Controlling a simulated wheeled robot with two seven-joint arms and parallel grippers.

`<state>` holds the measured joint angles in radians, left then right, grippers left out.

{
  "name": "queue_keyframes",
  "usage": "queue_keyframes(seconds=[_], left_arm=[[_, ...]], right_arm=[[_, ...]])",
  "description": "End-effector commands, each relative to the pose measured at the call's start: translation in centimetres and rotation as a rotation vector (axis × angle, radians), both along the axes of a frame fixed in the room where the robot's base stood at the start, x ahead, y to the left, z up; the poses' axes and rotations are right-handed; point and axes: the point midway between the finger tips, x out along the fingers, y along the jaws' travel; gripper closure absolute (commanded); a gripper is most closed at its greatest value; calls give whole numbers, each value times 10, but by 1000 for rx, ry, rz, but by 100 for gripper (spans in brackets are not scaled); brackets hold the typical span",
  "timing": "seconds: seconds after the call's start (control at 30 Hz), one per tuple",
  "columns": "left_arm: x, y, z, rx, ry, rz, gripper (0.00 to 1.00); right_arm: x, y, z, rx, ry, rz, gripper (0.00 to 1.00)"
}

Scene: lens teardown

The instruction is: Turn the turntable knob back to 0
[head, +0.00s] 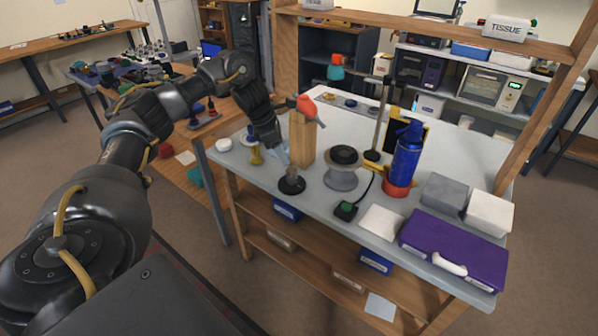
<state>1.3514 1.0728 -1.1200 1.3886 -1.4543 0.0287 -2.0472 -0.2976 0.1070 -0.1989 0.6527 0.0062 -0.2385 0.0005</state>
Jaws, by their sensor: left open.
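A grey round stand with a dark top (342,168) stands mid-table and looks like the turntable. I cannot make out a knob or its 0 mark on it. My left gripper (281,157) reaches in from the left and points down, above and slightly left of this black base. It is open, with nothing seen between its fingers, and seems apart from the base. My right gripper is out of view.
A wooden block (302,138) stands close right of my left gripper, a brass piece (256,156) close left.

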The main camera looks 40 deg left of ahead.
Motion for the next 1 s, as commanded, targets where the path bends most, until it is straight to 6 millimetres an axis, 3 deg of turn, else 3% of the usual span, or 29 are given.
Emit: queue_keyframes(seconds=[0.23, 0.6, 1.0], left_arm=[[6, -7, -32, -1, 5, 6, 48], [24, -24, -87, -1, 2, 3, 48], [28, -27, -98, 0, 0, 3, 48]], right_arm=[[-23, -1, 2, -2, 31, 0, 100], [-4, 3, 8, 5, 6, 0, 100], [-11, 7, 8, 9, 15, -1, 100]])
